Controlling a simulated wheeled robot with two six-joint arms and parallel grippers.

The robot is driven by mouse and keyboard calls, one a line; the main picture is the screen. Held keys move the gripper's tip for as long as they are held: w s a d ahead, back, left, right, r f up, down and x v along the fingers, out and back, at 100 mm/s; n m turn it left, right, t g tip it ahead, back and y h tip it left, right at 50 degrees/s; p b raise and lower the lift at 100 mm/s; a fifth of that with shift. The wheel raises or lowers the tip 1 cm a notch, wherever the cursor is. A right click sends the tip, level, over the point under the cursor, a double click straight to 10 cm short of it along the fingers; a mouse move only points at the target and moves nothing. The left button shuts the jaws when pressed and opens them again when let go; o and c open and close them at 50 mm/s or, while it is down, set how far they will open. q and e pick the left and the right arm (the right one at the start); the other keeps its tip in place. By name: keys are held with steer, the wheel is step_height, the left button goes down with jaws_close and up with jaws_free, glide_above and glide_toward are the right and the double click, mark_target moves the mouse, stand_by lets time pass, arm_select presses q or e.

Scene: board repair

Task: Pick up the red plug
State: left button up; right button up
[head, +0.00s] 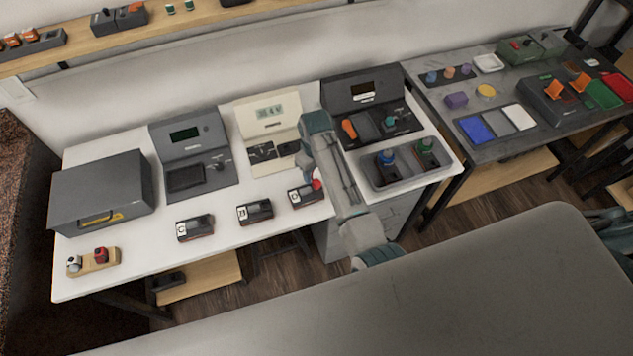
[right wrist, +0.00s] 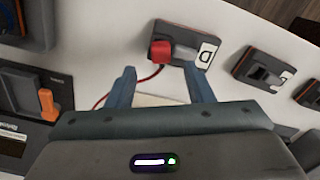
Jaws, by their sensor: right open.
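The red plug (head: 317,184) sits at the right end of a small dark box (head: 301,197) near the front edge of the white table. My right gripper (head: 308,176) points down just behind the plug, partly hidden by my arm. In the right wrist view its fingers (right wrist: 161,85) are spread apart with nothing between them, and the plug lies just beyond the tips. My left gripper is not in view.
Two similar dark boxes (head: 255,211) (head: 195,228) stand in a row to the left. Bench devices (head: 192,157) stand behind. A grey tray (head: 376,180) with blue and green knobs is on the right. A wooden block (head: 86,265) bears another red piece.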

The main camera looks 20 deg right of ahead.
mark_target(316, 181)
steer(key=f, duration=0.1)
steer(key=f+p, duration=0.1)
steer(key=f, duration=0.1)
steer(key=shift+s+d+f, duration=0.1)
steer(key=shift+s+f, duration=0.05)
steer(key=shift+s, duration=0.15)
steer(key=shift+f, duration=0.5)
jaws_close()
steer(key=shift+w+r, duration=0.1)
